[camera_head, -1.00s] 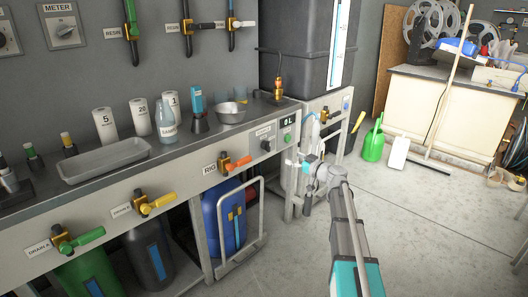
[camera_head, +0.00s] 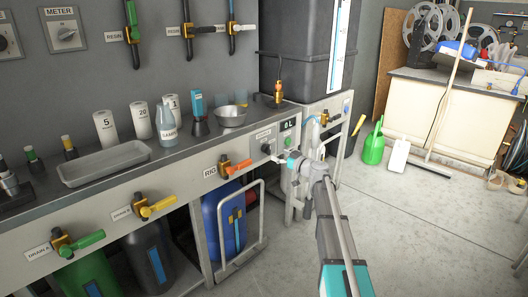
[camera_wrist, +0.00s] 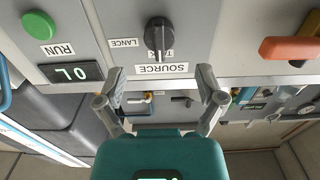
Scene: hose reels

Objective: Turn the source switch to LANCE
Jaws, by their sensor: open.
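The source switch (camera_wrist: 158,36) is a black rotary knob on the grey panel in the wrist view, with its labels upside down. The LANCE label (camera_wrist: 124,43) is to its left. The knob's narrow end lies over a second label, partly hidden, on the side of the SOURCE label (camera_wrist: 160,69). In the head view the knob (camera_head: 266,147) is on the bench front. My gripper (camera_wrist: 160,82) is open and empty, its fingertips apart on either side of the SOURCE label, short of the knob. In the head view my gripper (camera_head: 279,158) is close in front of the panel.
A green RUN button (camera_wrist: 38,25) and a small display (camera_wrist: 73,72) are on the left in the wrist view. An orange valve handle (camera_wrist: 290,49) sticks out on the right. In the head view a frame trolley (camera_head: 262,215) stands below the bench; the floor to the right is open.

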